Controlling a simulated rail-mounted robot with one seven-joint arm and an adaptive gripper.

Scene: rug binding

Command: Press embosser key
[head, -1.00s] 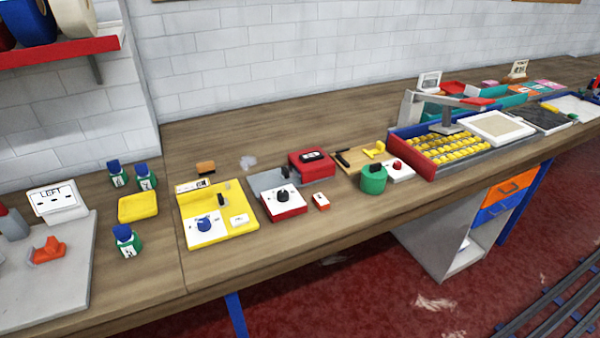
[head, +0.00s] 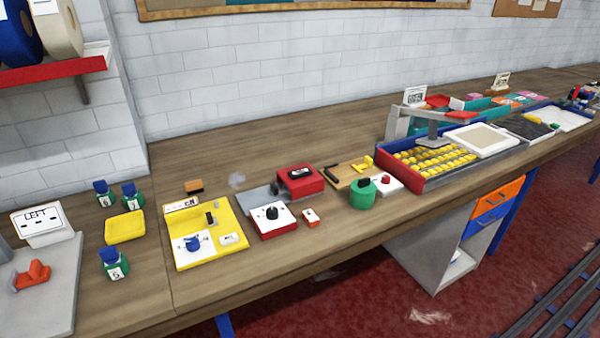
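No part is plainly labelled as the embosser. A device with rows of yellow keys (head: 433,160) sits right of the middle of the bench in the head view, in a blue and red tray (head: 407,177). A grey arm (head: 432,113) with a red end reaches over the keys; I cannot tell whether it touches any. A pale framed panel (head: 482,139) lies at the right of the same tray. The keys are too small to read. My gripper is not in view.
A green cylinder (head: 362,194), a red box (head: 300,178) and a yellow board (head: 208,246) with a blue knob stand left of the tray. The wooden bench front (head: 290,250) is clear.

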